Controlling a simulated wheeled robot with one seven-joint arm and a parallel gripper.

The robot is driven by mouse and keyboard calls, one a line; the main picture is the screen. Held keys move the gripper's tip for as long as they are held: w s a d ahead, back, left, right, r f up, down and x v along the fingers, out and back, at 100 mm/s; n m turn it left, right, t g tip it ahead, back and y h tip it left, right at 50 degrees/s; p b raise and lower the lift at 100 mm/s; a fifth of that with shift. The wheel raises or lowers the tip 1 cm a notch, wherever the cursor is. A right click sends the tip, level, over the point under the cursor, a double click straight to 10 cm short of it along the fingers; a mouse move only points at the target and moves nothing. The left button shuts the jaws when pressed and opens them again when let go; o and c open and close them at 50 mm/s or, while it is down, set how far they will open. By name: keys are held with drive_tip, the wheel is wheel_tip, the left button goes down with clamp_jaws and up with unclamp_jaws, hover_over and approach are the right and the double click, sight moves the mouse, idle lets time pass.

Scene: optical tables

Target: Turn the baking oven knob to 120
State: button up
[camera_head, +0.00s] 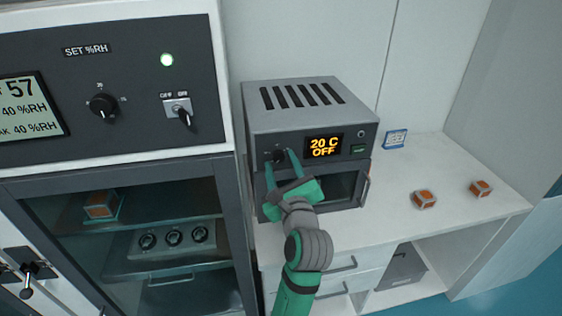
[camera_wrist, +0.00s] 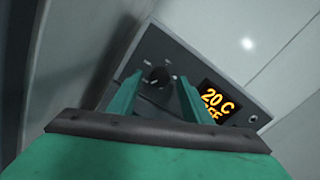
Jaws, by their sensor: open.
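The baking oven (camera_head: 290,98) is a grey box on the white counter, with a dark front panel. Its display (camera_head: 324,146) reads "20 C OFF" in orange. The black oven knob (camera_head: 278,155) is at the left of the panel, and it also shows in the wrist view (camera_wrist: 159,77). My green gripper (camera_head: 281,162) is open in front of the panel. In the wrist view its fingers (camera_wrist: 157,98) stand apart, with the knob seen between their tips and beyond them. I cannot tell whether either finger touches the knob. The knob's pointer is too small to read.
A humidity cabinet (camera_head: 120,160) with its own knob (camera_head: 103,105) and switch (camera_head: 180,110) stands close at the left.

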drive_tip(key=v, duration=0.9)
drive_tip(key=s+d+f+n+h, duration=0.1)
drive_tip(key=s+d+f+n, duration=0.1)
drive_tip(key=s+f+n, duration=0.35)
drive_tip(key=s+d+f+n+g+h, duration=0.1)
drive_tip(key=s+d+f+n+h, duration=0.15)
drive_tip(key=f, duration=0.65)
drive_tip(key=s+d+f+n, duration=0.1)
drive_tip(key=s+f+n, duration=0.4)
drive_tip(key=f, duration=0.3)
drive_tip(key=s+a+f+n, duration=0.2)
drive_tip(key=s+n, duration=0.5)
drive_tip(key=s, duration=0.6)
drive_tip(key=s+a+f+n+g+h, duration=0.1)
drive_tip(key=s+f+n, duration=0.3)
drive_tip(key=s, duration=0.9)
drive_tip(key=a+n, duration=0.1)
drive_tip(key=n, duration=0.2)
drive_tip(key=shift+f+n, duration=0.3)
drive_tip(key=shift+n, duration=0.1)
drive_tip(key=shift+c, duration=0.7)
